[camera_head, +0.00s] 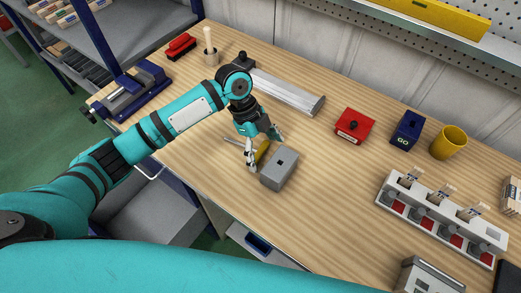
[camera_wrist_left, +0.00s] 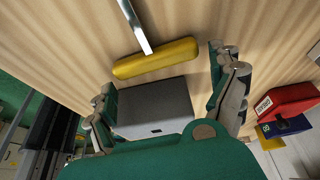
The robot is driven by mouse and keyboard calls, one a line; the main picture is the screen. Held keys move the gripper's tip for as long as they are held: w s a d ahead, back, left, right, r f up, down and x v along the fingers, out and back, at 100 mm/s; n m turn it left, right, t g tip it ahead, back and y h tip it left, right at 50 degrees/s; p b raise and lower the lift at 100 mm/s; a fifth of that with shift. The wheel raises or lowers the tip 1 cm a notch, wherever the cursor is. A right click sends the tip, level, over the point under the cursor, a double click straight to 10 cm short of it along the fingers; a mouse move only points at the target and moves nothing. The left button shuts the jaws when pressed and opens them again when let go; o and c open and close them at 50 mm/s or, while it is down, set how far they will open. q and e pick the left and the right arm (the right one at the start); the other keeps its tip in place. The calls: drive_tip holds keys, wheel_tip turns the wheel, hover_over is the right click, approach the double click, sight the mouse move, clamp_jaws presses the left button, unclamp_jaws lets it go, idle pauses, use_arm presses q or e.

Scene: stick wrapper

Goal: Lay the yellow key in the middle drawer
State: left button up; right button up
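The yellow key (camera_head: 262,151) has a thick yellow handle and a metal shaft; it lies on the table beside a grey block (camera_head: 281,170). In the left wrist view the key's handle (camera_wrist_left: 155,60) lies just beyond the block (camera_wrist_left: 155,105), its shaft pointing away. My left gripper (camera_head: 263,146) is open, its fingers spread on either side of the key and block, low over the table. I cannot tell whether a finger touches them. A grey drawer (camera_head: 165,210) shows below the table's front edge; I cannot tell which is the middle one. My right gripper is out of view.
A long metal bar (camera_head: 287,92), a red box (camera_head: 354,125), a blue GO box (camera_head: 406,130) and a yellow cup (camera_head: 449,143) stand behind. A switch panel (camera_head: 440,220) is at right. A blue vise (camera_head: 132,88) is at left.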

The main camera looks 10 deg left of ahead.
use_arm(q)
drive_tip(key=c, duration=1.1)
drive_tip(key=shift+c, duration=0.4)
drive_tip(key=shift+r, duration=0.1)
